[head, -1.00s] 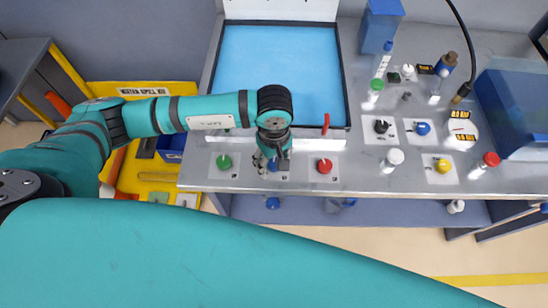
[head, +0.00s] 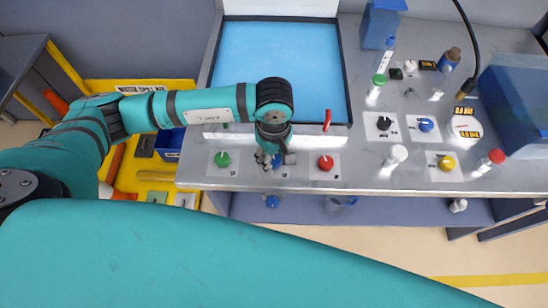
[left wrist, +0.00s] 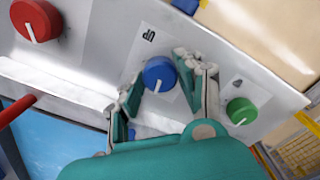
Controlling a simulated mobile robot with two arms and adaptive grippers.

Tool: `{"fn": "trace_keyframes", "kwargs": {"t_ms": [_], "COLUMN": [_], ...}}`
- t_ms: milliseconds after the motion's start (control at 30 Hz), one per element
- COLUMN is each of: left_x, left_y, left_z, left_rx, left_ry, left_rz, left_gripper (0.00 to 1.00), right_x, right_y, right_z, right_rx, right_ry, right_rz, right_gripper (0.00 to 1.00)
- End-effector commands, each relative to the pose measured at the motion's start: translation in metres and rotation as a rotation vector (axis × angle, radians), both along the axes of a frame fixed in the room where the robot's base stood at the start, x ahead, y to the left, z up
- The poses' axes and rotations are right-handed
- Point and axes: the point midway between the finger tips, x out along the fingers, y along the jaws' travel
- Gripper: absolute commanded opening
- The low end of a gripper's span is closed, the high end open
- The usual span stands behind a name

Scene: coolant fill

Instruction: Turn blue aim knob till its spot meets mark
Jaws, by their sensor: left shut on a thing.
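The blue knob (left wrist: 160,73) sits on a white card on the front strip of the bench, between a green knob and a red knob. My left gripper (head: 274,162) is over it in the head view, hiding most of it. In the left wrist view my left gripper (left wrist: 165,88) has its two fingers on either side of the knob, shut on it. A white pointer line on the knob points toward the bottom of that view, slightly left. I cannot make out a separate spot or mark. My right gripper is not in view.
A green knob (head: 222,159) and a red knob (head: 326,163) flank the blue one closely. A red lever (head: 327,120) stands behind. Another blue knob (head: 425,125), a black knob (head: 383,123) and a yellow knob (head: 446,163) are to the right, among bottles. A blue tray (head: 280,60) lies behind.

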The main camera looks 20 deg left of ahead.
Motion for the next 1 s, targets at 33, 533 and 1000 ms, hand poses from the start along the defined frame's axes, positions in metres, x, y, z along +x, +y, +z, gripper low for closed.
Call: {"fn": "trace_keyframes", "kwargs": {"t_ms": [33,533,1000], "left_x": [0.001,0.001,0.001], "left_y": [0.000,0.000,0.001], "left_z": [-0.004,-0.002,0.001], "left_rx": [0.000,0.001,0.001], "left_ry": [-0.004,-0.004,-0.003], "left_rz": [0.037,0.386,0.488], "left_gripper": [0.04,0.04,0.04], "right_x": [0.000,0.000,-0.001], "right_y": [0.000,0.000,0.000], "right_z": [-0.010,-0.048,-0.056], "right_rx": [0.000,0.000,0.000], "right_ry": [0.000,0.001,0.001], "right_rz": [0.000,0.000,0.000], "right_gripper": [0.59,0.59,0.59]}}
